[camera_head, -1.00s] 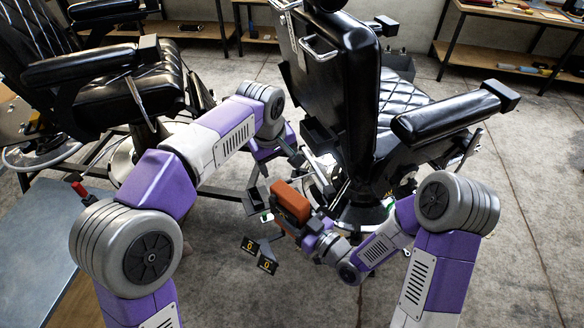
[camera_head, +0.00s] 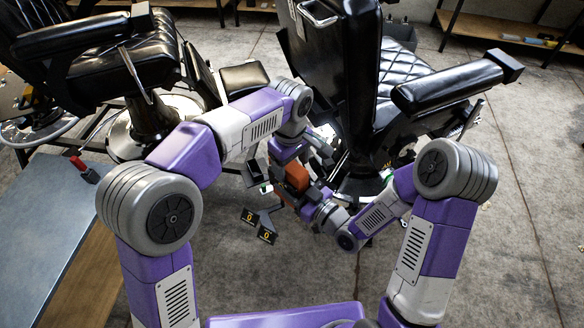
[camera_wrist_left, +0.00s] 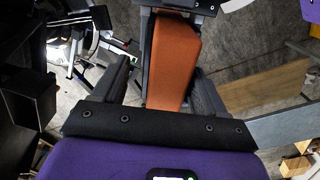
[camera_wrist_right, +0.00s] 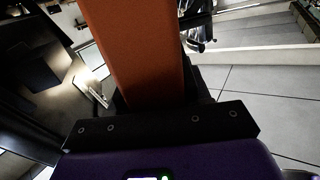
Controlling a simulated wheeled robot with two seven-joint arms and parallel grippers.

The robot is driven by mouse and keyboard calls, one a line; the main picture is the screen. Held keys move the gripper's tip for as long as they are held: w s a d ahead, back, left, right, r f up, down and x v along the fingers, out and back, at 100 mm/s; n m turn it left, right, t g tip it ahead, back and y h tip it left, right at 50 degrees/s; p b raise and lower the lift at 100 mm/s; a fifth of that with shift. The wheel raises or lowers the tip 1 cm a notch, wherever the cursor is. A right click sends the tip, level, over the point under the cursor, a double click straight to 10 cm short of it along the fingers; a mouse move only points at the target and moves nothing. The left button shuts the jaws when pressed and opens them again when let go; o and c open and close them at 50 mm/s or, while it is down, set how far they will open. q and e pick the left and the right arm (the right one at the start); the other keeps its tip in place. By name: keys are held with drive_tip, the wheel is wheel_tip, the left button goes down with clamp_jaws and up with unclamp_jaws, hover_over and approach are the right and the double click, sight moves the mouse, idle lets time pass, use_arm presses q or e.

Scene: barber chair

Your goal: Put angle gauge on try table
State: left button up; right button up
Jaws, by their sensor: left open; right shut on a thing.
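An orange-brown block (camera_head: 297,177), seemingly the body of the angle gauge, is held in my right gripper (camera_head: 305,194) above the floor. In the right wrist view the block (camera_wrist_right: 137,50) rises from that gripper, its jaws largely hidden. My left gripper (camera_head: 287,165) is open over the block. In the left wrist view the block (camera_wrist_left: 172,60) lies between its spread fingers, with gaps at the sides; I cannot tell whether they touch. A grey-topped table (camera_head: 45,230), possibly the try table, stands at the left.
A black barber chair (camera_head: 345,80) stands right beyond my grippers, another (camera_head: 120,75) at the left. A red-handled tool (camera_head: 84,168) lies at the grey table's edge. Dark plates with yellow marks (camera_head: 257,225) show below the grippers. Floor (camera_head: 520,240) is clear at the right.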

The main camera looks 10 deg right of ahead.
use_arm(q)
drive_tip(key=shift+f, duration=1.35)
drive_tip(key=shift+c, duration=0.3)
drive_tip(key=shift+w+d, duration=0.1)
drive_tip(key=c, duration=0.9)
use_arm(e)
drive_tip(key=shift+a, duration=0.1)
use_arm(q)
drive_tip(key=shift+r, duration=0.1)
drive_tip(key=shift+c, duration=1.2)
use_arm(e)
drive_tip(key=o, duration=1)
drive_tip(key=shift+s, duration=0.1)
drive_tip(key=shift+o, duration=1.2)
drive_tip(key=shift+a, duration=0.1)
drive_tip(key=shift+o, duration=0.2)
